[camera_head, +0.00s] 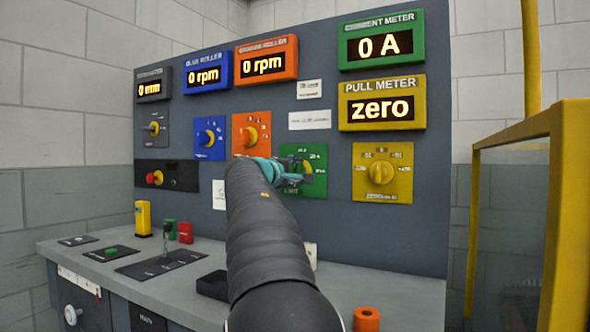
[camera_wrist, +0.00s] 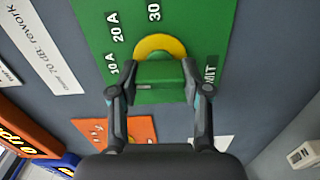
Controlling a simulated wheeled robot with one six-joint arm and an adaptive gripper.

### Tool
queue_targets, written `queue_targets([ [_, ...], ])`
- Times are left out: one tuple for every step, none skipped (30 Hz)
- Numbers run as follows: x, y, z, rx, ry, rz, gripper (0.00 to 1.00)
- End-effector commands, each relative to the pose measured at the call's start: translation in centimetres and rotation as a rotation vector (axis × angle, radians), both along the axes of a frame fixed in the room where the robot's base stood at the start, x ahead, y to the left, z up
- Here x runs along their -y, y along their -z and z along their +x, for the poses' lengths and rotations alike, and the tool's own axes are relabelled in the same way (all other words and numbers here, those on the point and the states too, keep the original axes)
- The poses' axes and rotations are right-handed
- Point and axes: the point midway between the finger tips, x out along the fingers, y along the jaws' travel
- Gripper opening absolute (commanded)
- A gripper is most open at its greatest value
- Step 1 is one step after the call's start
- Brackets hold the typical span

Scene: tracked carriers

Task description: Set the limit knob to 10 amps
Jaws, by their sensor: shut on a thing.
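The limit knob shows in the wrist view as a green grip block (camera_wrist: 158,72) in front of a yellow round part (camera_wrist: 160,42). It sits on a green plate (camera_wrist: 205,25) marked 10 A, 20 A, 30 A and LIMIT. My gripper (camera_wrist: 151,90) has one finger on each side of the block and is shut on it. I cannot tell which mark the knob points to. In the head view my gripper (camera_head: 291,176) is at the green plate (camera_head: 318,185) and hides much of the knob. The green current meter (camera_head: 381,42) reads 0 A.
Orange (camera_head: 239,121), blue (camera_head: 210,153) and yellow (camera_head: 395,190) plates with knobs flank the green one. The bench (camera_head: 380,295) below carries a black tray (camera_head: 212,285) and several small objects. A yellow-framed guard (camera_head: 567,200) stands at the right.

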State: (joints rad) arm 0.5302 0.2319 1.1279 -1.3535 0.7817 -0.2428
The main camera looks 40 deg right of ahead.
Motion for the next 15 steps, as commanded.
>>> queue_targets([
  [-0.03, -0.10, 0.05, -0.013, -0.002, -0.004, 0.13],
  [-0.03, -0.09, 0.05, -0.022, -0.002, -0.007, 0.13],
  [-0.03, -0.08, 0.05, -0.031, -0.002, -0.010, 0.13],
  [-0.03, -0.06, 0.05, -0.036, -0.002, -0.011, 0.13],
  [-0.04, -0.05, 0.05, -0.041, -0.002, -0.012, 0.13],
  [-0.04, -0.04, 0.05, -0.047, -0.002, -0.014, 0.13],
  [-0.04, -0.03, 0.05, -0.050, -0.002, -0.015, 0.13],
  [-0.04, -0.02, 0.05, -0.053, -0.002, -0.015, 0.13],
  [-0.04, -0.01, 0.05, -0.056, -0.002, -0.016, 0.13],
  [-0.04, 0.00, 0.05, -0.057, -0.002, -0.017, 0.13],
  [-0.04, 0.01, 0.05, -0.058, -0.002, -0.017, 0.13],
  [-0.04, 0.01, 0.05, -0.059, -0.002, -0.017, 0.13],
  [-0.04, 0.01, 0.05, -0.059, -0.002, -0.017, 0.13],
  [-0.03, 0.02, 0.06, -0.059, -0.002, -0.017, 0.13],
  [-0.03, 0.02, 0.06, -0.059, -0.002, -0.017, 0.13],
])
